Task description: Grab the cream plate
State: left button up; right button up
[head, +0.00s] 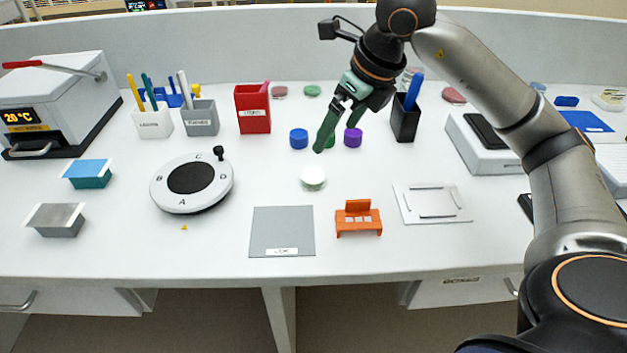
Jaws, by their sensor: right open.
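A small round cream-white piece (313,177) lies on the white bench near the middle, in front of the coloured round pieces. It looks like the cream plate, but it is too small to be sure. My right gripper (335,139) is open and points down above the bench, behind and slightly right of the cream piece. Its fingers are apart from the cream piece, with nothing seen between them. The gripper partly hides a green round piece (330,142). My left gripper is not in view.
Blue (299,139) and purple (353,138) round pieces stand close to the gripper. A grey mat (282,230), an orange holder (358,219) and a round white dial (205,197) lie nearby. A black pen cup (404,121) stands to the right. A pale dish (608,99) lies far right.

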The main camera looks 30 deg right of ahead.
send_over(314, 175)
jog(key=s+d, duration=0.1)
jog(key=s, duration=0.1)
notch_tip(314, 175, down, 6)
jog(key=shift+f, duration=0.25)
jog(key=x, duration=0.5)
jog(key=shift+s+a+f, duration=0.15)
jog(key=shift+s+f, duration=0.05)
jog(key=shift+s, duration=0.1)
jog(key=shift+r, duration=0.1)
jog(key=c, duration=1.3)
